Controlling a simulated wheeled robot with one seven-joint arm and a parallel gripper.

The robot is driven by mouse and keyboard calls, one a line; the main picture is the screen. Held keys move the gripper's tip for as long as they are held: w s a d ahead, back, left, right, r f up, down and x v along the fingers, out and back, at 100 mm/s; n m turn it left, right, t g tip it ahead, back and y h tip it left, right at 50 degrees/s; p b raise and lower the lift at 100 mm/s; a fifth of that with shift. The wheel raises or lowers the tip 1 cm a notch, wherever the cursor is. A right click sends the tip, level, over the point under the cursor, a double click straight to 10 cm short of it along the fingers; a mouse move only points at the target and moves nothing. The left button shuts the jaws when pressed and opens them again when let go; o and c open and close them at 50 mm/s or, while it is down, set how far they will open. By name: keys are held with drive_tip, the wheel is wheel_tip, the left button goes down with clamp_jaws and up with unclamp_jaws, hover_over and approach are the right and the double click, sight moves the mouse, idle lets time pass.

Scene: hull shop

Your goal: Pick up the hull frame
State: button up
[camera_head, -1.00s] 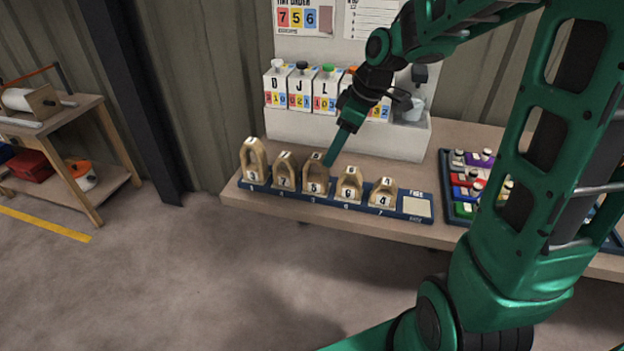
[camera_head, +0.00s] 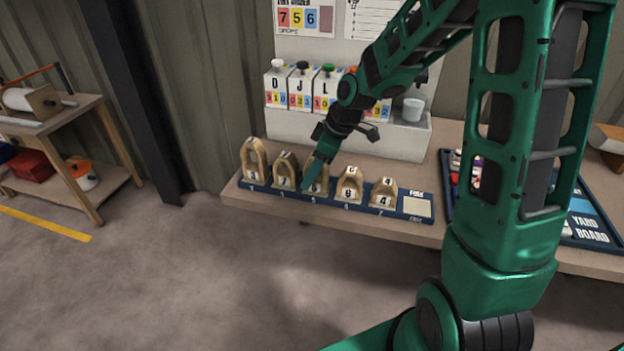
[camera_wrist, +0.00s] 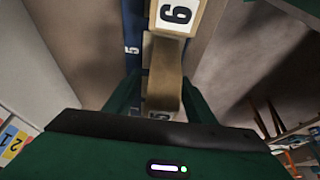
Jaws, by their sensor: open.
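Several wooden arch-shaped hull frames stand in a row on a blue rack (camera_head: 270,190) at the bench's front edge, with white number labels. The middle hull frame (camera_head: 322,186) stands behind my gripper (camera_head: 313,176), which partly hides it. My gripper is open and points down at this frame. In the wrist view, a wooden hull frame (camera_wrist: 163,85) shows between the green fingers of my gripper (camera_wrist: 160,98). I cannot tell whether the fingers touch it. The neighbouring frame labelled 6 (camera_wrist: 178,14) is just beyond; it also shows in the head view (camera_head: 349,185).
Frames also stand on the left (camera_head: 285,170) and far right (camera_head: 383,193) of the row. A blue board (camera_head: 588,222) lies at the right.

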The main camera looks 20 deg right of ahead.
drive_tip(key=shift+w+a+f, duration=0.15)
drive_tip(key=shift+a+f, duration=0.05)
drive_tip(key=shift+f, duration=0.4)
drive_tip(key=c, duration=1.2)
drive_tip(key=shift+r, duration=0.1)
